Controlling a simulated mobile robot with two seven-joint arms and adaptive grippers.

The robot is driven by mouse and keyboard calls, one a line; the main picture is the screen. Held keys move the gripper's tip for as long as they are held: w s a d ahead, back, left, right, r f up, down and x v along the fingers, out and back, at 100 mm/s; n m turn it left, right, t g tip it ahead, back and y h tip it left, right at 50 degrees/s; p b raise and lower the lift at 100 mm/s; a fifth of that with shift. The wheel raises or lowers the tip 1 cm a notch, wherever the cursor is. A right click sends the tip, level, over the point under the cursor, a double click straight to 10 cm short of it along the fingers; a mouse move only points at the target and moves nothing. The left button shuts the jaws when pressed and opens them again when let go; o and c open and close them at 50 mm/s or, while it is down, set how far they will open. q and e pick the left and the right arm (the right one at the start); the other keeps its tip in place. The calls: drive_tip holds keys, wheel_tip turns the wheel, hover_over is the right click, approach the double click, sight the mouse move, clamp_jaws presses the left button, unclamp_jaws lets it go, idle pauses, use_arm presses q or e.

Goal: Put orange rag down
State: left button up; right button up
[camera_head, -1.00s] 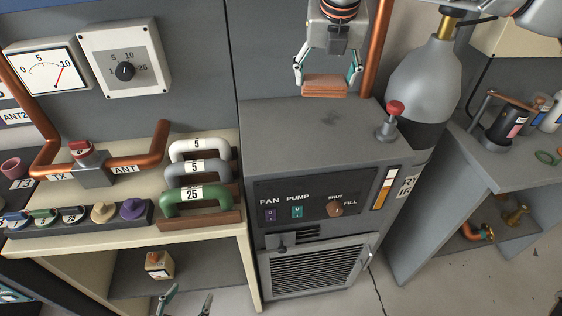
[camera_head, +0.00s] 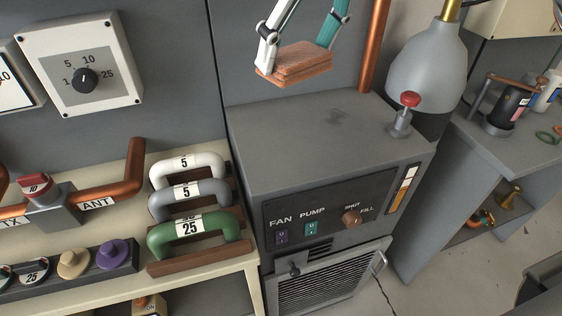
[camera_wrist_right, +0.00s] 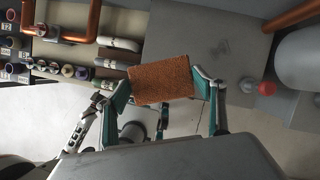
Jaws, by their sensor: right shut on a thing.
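The orange rag (camera_head: 295,62) is a folded, flat, textured pad. My right gripper (camera_head: 296,55) is shut on it and holds it in the air above the back left part of the grey cabinet top (camera_head: 300,135). In the right wrist view the rag (camera_wrist_right: 161,79) spans between the two fingertips of the right gripper (camera_wrist_right: 161,84), with the cabinet top (camera_wrist_right: 215,50) behind it. A gap shows between rag and cabinet top. My left gripper is not in the head view now.
A red-knobbed valve (camera_head: 405,113) stands at the cabinet top's right edge, near a grey gas cylinder (camera_head: 428,65). A copper pipe (camera_head: 374,45) rises behind. Handled plug-in units (camera_head: 195,233) sit on the left bench. The cabinet top's middle is clear apart from a dark smudge.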

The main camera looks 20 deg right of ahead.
wheel_tip(320, 180, down, 15)
drive_tip(key=b, duration=0.2)
drive_tip(key=shift+f+b, duration=0.15)
drive_tip(key=shift+b, duration=0.15)
drive_tip(key=shift+s+f, duration=0.1)
drive_tip(key=shift+f, duration=0.25)
wheel_tip(320, 180, down, 3)
drive_tip(key=shift+f+b, duration=0.2)
drive_tip(key=shift+b, duration=0.2)
drive_tip(key=shift+f, duration=0.3)
drive_tip(key=shift+r, duration=0.1)
drive_tip(key=o, duration=1)
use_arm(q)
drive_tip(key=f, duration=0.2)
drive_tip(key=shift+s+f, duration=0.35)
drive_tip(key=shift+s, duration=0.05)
